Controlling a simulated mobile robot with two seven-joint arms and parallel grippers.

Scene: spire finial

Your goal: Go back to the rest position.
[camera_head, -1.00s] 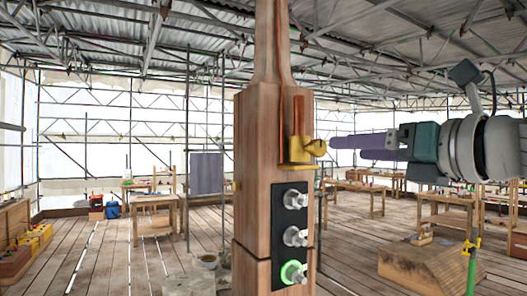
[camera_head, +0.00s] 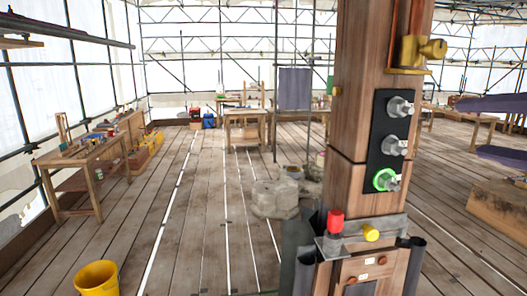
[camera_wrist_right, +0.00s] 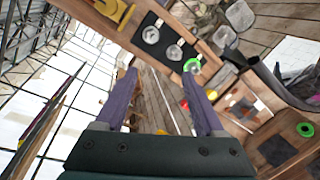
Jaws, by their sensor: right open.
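My right gripper (camera_head: 468,127) shows at the right edge of the head view as two purple fingers, apart and empty. In the right wrist view my right gripper (camera_wrist_right: 160,76) also has its fingers spread, with nothing between them but the view of the floor beyond. The wooden post (camera_head: 352,125) stands upright to the left of the fingers, clear of them. It carries a yellow fitting (camera_head: 414,52) and a black panel (camera_head: 381,160) with three metal knobs, the lowest ringed in green. My left gripper is not in view.
A metal ledge on the post holds a red button (camera_head: 335,222) and a yellow knob (camera_head: 371,232). A yellow bucket (camera_head: 97,279) stands at the lower left. A workbench (camera_head: 82,165) is at the left, and a wooden block (camera_head: 497,208) at the right. Plank floor between is mostly open.

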